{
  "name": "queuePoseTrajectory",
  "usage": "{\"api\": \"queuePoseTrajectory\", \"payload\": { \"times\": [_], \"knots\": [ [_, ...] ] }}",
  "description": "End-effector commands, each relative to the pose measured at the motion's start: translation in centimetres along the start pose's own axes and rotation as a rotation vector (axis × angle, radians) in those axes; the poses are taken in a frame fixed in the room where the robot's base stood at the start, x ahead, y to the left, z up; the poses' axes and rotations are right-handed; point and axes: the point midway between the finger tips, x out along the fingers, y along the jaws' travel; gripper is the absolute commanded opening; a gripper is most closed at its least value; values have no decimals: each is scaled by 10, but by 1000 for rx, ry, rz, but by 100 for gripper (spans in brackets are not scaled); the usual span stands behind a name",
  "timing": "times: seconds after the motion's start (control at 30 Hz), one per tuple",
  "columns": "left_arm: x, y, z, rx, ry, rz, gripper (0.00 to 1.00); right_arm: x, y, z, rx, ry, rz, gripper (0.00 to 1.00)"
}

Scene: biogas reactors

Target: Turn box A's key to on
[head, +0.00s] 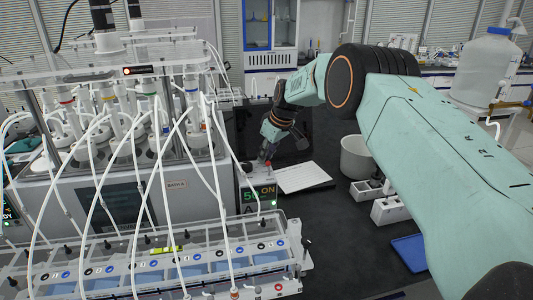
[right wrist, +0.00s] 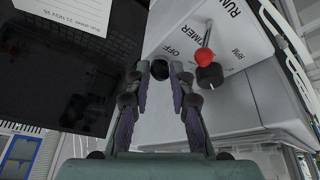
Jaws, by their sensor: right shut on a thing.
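My right gripper (head: 265,153) is over this box, reaching down from behind. My left gripper is not in view.
A red ball lever (right wrist: 205,57) and a black knob (right wrist: 209,76) are close to the right of my fingertips. A white bucket (head: 356,158) stands farther right. Tubes crowd the left.

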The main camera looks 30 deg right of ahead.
Motion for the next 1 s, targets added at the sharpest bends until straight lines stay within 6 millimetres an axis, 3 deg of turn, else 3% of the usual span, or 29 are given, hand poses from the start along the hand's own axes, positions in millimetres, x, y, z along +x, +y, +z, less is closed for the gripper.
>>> {"api": "queuePoseTrajectory", "payload": {
  "times": [0.37,0.7,1.0],
  "knots": [
    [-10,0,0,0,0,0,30,-2,-1,-1,72,-3,30,0],
    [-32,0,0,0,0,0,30,-4,-4,-4,301,-11,126,0],
    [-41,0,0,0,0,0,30,-2,-5,-4,485,-15,204,0]
  ]
}}
